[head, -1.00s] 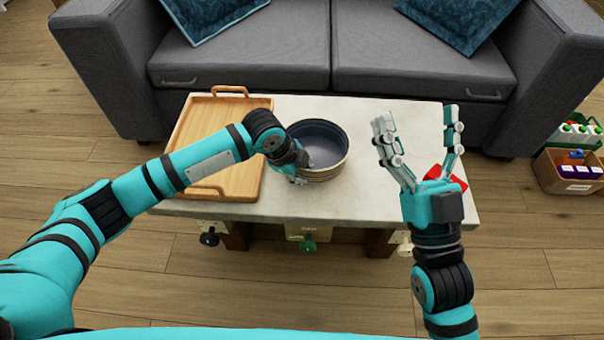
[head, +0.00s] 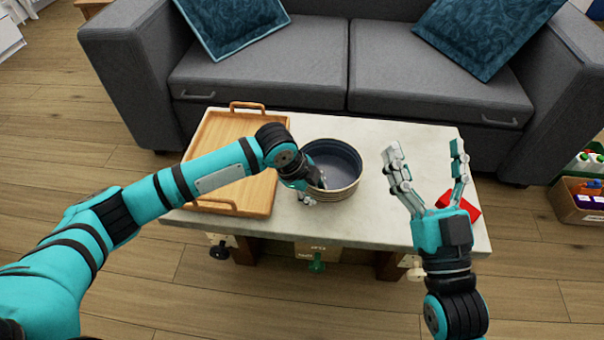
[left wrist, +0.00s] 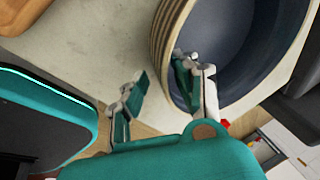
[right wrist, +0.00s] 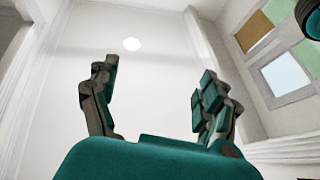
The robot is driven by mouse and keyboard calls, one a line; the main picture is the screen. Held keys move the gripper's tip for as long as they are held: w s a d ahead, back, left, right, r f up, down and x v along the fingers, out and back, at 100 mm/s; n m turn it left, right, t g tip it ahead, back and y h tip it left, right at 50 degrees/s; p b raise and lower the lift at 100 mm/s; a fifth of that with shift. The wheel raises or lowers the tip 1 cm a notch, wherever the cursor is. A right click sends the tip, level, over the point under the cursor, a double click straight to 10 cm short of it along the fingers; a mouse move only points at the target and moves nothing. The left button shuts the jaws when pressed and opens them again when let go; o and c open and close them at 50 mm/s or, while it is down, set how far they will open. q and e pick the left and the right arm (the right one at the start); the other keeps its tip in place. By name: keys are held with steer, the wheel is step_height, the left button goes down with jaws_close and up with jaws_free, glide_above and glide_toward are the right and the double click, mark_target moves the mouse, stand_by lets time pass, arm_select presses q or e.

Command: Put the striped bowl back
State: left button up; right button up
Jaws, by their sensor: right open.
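The striped bowl (head: 345,190) stands upright on the coffee table, just right of the wooden tray. It is dark blue inside with a tan, ridged outer wall; it also shows in the left wrist view (left wrist: 160,45). My left gripper (head: 308,188) is at the bowl's near left rim. In the left wrist view its fingers (left wrist: 160,90) are apart, one over the bowl's inside and one outside the wall. I cannot tell whether either touches it. My right gripper (head: 425,152) is open and empty above the table's right part, its fingers pointing up.
The wooden tray (head: 235,185) with two handles is empty on the table's left. A red object (head: 471,207) lies behind my right gripper on the pale tabletop (head: 385,222). A grey sofa (head: 410,85) stands behind. Boxes (head: 575,210) are at the far right.

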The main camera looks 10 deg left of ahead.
arm_select(q)
steer(key=p+v, duration=0.3)
steer(key=v, duration=0.7)
steer(key=s+d+r+n+t+h, duration=0.2)
steer(key=s+d+n+t+h, duration=0.2)
steer(key=s+d+n+h, duration=0.25)
steer(key=s+a+r+n+t+y, duration=0.1)
steer(key=s+a+n+t+y, duration=0.1)
steer(key=a+n, duration=0.4)
steer(key=s+a+r+n+t+y, duration=0.1)
steer(key=a+n+t+y, duration=0.3)
steer(key=a, duration=0.5)
steer(key=s+n+y, duration=0.1)
steer(key=n, duration=0.1)
steer(key=shift+a+n, duration=0.35)
arm_select(e)
step_height(320, 180, down, 15)
steer(key=d+g+h, duration=0.2)
steer(key=g+h, duration=0.1)
steer(key=g, duration=0.6)
steer(key=shift+s+d+g, duration=0.2)
steer(key=shift+s+g, duration=0.1)
steer(key=shift+s, duration=0.15)
arm_select(q)
steer(key=shift+s+f+y+p, duration=0.1)
steer(key=shift+y+p, duration=0.15)
steer(key=shift+p, duration=0.15)
arm_select(e)
steer(key=shift+w+m, duration=0.1)
steer(key=shift+m, duration=0.2)
